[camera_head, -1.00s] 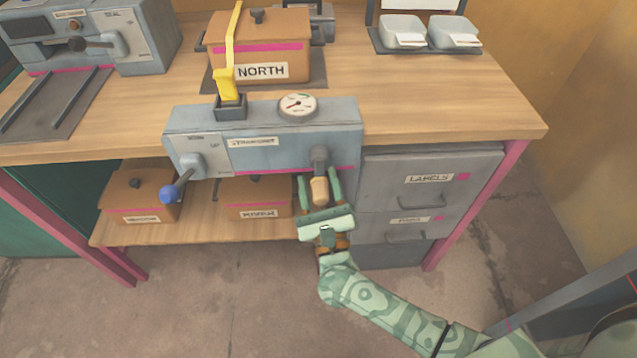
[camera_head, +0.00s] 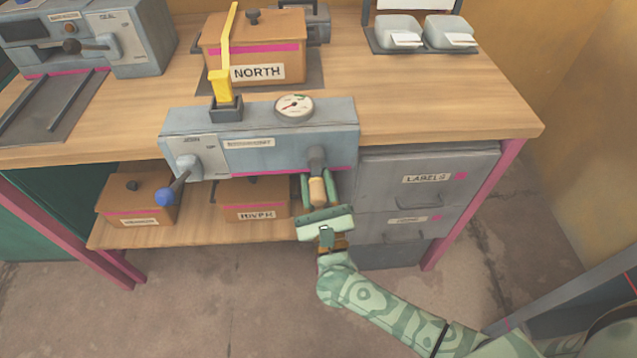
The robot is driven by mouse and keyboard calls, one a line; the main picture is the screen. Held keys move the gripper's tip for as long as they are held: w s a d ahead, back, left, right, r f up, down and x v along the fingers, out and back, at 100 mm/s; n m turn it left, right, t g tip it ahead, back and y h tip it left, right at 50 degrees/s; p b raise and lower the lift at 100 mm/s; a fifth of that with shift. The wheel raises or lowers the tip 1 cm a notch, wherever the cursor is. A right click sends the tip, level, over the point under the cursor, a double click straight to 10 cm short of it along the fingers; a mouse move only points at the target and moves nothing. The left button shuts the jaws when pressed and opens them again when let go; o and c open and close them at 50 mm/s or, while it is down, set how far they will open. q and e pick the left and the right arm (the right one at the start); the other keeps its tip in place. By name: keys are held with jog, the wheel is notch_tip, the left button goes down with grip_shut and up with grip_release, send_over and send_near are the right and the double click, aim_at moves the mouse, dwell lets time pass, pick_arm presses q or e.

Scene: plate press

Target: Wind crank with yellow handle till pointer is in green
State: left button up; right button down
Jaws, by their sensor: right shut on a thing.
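The grey press unit (camera_head: 255,122) is fixed along the bench's front edge. On its right end a crank (camera_head: 316,156) hangs down with a pale yellow-tan handle (camera_head: 317,190). My right gripper (camera_head: 318,193) is shut on that handle, with one finger on each side. The round gauge (camera_head: 294,106) stands on top of the unit, with a red pointer toward its lower left and a green mark on its dial; the picture is too small to read it exactly. My left gripper is out of view.
A blue-knobbed lever (camera_head: 167,196) sticks out at the unit's left. Grey drawers (camera_head: 425,195) stand close right of my gripper. Boxes sit on the lower shelf (camera_head: 190,233). The floor in front is clear.

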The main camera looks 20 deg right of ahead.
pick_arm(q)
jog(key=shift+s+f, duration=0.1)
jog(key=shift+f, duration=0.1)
pick_arm(e)
jog(key=shift+a+f, duration=0.1)
jog(key=shift+a, duration=0.35)
